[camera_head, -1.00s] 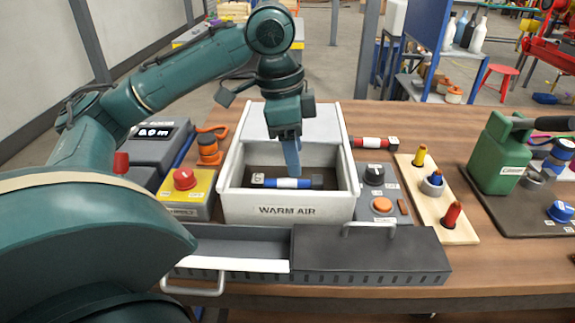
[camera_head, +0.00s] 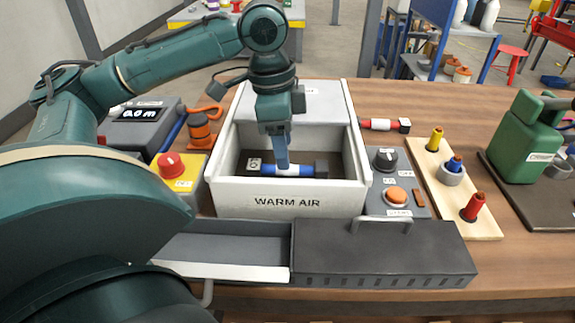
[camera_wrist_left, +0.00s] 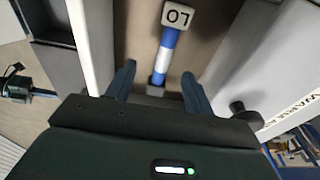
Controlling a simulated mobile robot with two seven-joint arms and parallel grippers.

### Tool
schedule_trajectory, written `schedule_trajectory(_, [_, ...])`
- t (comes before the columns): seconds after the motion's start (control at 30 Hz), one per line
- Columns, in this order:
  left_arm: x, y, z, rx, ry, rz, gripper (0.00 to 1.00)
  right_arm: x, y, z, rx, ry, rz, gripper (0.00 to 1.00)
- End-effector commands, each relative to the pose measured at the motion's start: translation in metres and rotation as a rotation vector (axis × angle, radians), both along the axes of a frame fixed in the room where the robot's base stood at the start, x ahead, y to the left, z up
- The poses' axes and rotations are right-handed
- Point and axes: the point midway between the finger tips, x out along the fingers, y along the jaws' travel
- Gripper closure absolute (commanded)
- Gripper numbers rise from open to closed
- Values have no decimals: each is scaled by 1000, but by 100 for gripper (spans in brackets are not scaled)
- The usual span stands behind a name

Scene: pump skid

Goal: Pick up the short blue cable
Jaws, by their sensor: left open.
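The short blue cable (camera_head: 302,171) is a blue and white banded piece with a black end at the right and a pale tag at the left. It lies across the floor of the white box marked WARM AIR (camera_head: 228,197). In the left wrist view the cable (camera_wrist_left: 166,50) shows its tag, marked LO, and runs down between my two fingers. My left gripper (camera_head: 282,164) points down into the box over the cable, open, its fingers on either side of it. Whether they touch it, I cannot tell. My right gripper is out of view.
The box walls stand close around the gripper. A red button box (camera_head: 180,180) is at left, a knob panel (camera_head: 392,185) and a peg board (camera_head: 430,165) at right. A red cable (camera_head: 380,124) lies behind the panel.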

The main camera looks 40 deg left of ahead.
Motion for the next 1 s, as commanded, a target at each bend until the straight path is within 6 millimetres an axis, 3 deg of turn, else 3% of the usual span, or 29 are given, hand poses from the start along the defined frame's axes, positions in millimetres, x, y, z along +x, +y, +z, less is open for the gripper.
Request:
schedule_trajectory(0.3, [7,0,-45,1,2,0,47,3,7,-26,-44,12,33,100])
schedule_trajectory(0.63, [8,-1,-50,0,0,0,47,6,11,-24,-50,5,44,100])
schedule_trajectory(1.0, [8,-1,-50,-1,1,0,77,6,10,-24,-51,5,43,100])
